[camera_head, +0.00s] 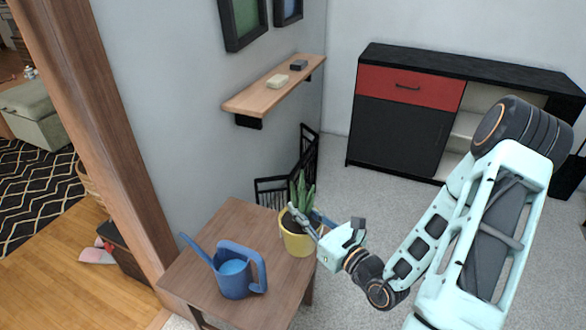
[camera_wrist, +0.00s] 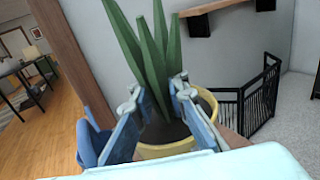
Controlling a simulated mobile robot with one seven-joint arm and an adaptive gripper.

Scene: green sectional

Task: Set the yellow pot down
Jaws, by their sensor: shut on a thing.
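The yellow pot (camera_head: 299,243) holds a green spiky plant (camera_head: 301,194) and looks upright. In the head view it is at the right edge of the small wooden table (camera_head: 225,226); I cannot tell whether its base touches the top. My gripper (camera_head: 307,222) reaches it from the right and is shut on the potted plant. In the wrist view the two blue fingers (camera_wrist: 157,96) stand either side of the leaves, above the dark soil. The pot's yellow rim (camera_wrist: 165,149) shows below them; the exact contact is hidden.
A blue watering can (camera_head: 234,272) stands on the table's front left part. A wall shelf (camera_head: 262,98) with two small blocks hangs behind. A black metal rack (camera_head: 305,150) is behind the table. A black and red cabinet (camera_head: 402,135) stands at the back.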

